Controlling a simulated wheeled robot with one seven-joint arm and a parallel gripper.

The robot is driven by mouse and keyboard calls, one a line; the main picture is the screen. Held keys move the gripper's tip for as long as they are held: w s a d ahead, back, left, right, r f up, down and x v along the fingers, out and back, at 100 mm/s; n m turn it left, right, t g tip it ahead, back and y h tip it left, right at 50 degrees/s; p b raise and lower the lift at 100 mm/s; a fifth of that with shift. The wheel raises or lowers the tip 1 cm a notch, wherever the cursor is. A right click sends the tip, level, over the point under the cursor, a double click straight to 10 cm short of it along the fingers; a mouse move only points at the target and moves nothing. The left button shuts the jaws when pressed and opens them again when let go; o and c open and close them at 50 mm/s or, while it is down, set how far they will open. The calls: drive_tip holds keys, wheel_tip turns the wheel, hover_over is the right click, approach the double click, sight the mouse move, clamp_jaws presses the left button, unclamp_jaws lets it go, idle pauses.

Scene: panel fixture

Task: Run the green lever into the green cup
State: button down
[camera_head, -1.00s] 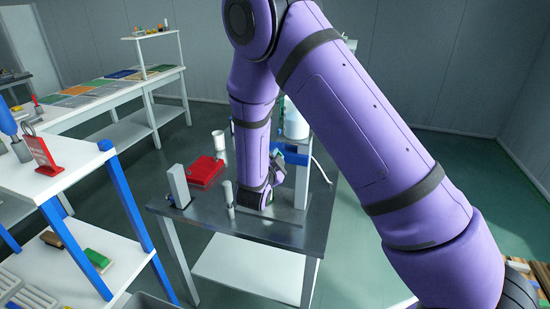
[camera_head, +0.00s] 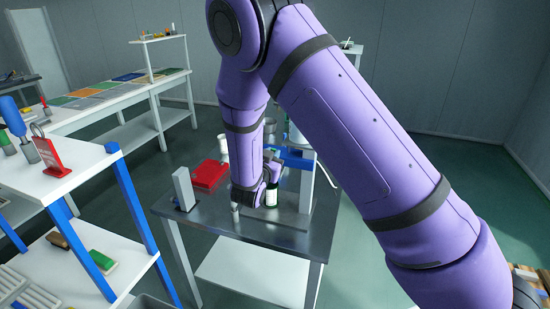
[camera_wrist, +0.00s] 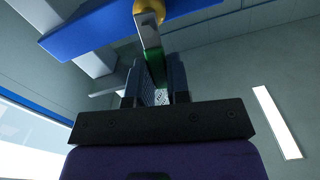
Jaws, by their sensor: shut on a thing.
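In the wrist view, the green lever (camera_wrist: 156,70) has a grey bar running up to a gold pivot on a blue beam (camera_wrist: 105,28). My gripper (camera_wrist: 155,88) is shut on the green handle, with one dark finger on each side. In the head view, my gripper (camera_head: 263,193) is low over the metal table, in front of the blue fixture (camera_head: 297,160), and my arm hides much of it. A small pale and green piece (camera_head: 271,196) shows beside the gripper. I cannot tell whether it is the green cup.
On the metal table (camera_head: 225,222) are a grey upright block (camera_head: 184,188), a red box (camera_head: 209,174) and a small grey post (camera_head: 235,215) close to my gripper. A white shelf with blue posts (camera_head: 133,205) stands at the left. The table's front left is clear.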

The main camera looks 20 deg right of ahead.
drive_tip(key=shift+w+a+n, duration=0.25)
drive_tip(key=shift+a+n, duration=0.1)
drive_tip(key=shift+n, duration=0.65)
drive_tip(key=c, duration=1.1)
unclamp_jaws()
drive_tip(key=v, duration=1)
drive_tip(key=shift+s+a, duration=0.25)
drive_tip(key=shift+s, duration=0.05)
